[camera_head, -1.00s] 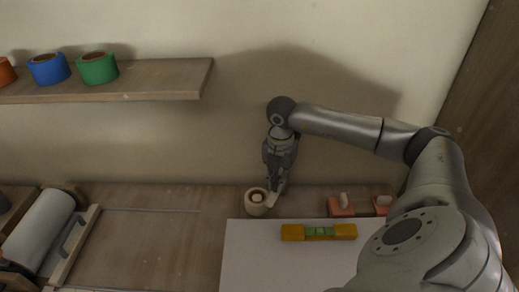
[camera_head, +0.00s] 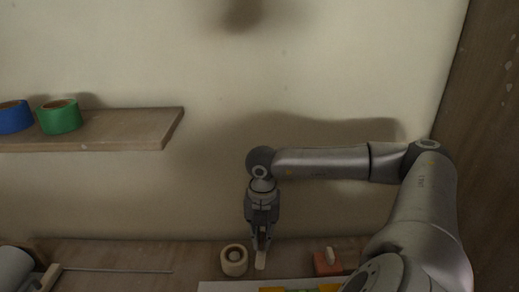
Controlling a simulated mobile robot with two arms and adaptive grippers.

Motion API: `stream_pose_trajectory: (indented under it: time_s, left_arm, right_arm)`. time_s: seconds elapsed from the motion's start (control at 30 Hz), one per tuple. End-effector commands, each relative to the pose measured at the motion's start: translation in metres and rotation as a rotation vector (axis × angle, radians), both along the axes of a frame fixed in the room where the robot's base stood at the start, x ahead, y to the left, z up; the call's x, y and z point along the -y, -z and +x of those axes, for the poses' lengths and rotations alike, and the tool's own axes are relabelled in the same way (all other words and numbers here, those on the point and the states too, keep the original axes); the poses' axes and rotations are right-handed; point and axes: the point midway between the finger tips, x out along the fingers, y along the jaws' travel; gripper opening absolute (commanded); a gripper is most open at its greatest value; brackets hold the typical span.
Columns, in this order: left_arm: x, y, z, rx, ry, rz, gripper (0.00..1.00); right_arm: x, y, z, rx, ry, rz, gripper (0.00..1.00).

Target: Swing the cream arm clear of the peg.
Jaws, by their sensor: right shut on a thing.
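A round cream piece (camera_head: 234,262) with a pale knob or peg in its middle stands on the wooden worktop near the wall. A narrow cream arm (camera_head: 261,262) lies just right of it, pointing towards the front. My right gripper (camera_head: 260,246) points down and is shut on the cream arm's upper part. A small gap shows between the cream arm and the round piece. Whether the two join lower down, I cannot tell. My left gripper is not in view.
A wooden shelf (camera_head: 110,134) on the left wall holds a blue roll (camera_head: 14,118) and a green roll (camera_head: 60,118). A coral block (camera_head: 326,265) with a pale knob stands to the right. A white board with a yellow and green bar (camera_head: 300,289) lies in front.

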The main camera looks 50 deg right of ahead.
Motion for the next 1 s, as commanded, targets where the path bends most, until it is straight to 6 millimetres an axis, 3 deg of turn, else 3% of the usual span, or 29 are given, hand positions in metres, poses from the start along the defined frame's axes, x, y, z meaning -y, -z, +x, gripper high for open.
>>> stream_pose_trajectory:
  time_s: [0.27,0.3,0.47,0.8,1.0]
  left_arm:
    - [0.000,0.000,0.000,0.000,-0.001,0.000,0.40]
    - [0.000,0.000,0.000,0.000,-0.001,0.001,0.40]
    - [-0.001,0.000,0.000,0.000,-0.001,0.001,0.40]
    - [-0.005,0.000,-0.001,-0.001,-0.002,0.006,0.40]
    - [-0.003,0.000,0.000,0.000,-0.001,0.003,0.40]
  right_arm:
    - [0.001,-0.001,0.001,0.003,0.000,-0.001,0.00]
    - [0.001,-0.001,0.001,0.003,0.000,-0.001,0.15]
    - [0.000,-0.001,0.001,0.003,0.000,-0.001,0.34]
    - [0.000,-0.003,0.001,0.002,0.001,-0.001,0.34]
    - [0.001,-0.030,0.001,0.006,0.000,-0.002,0.34]
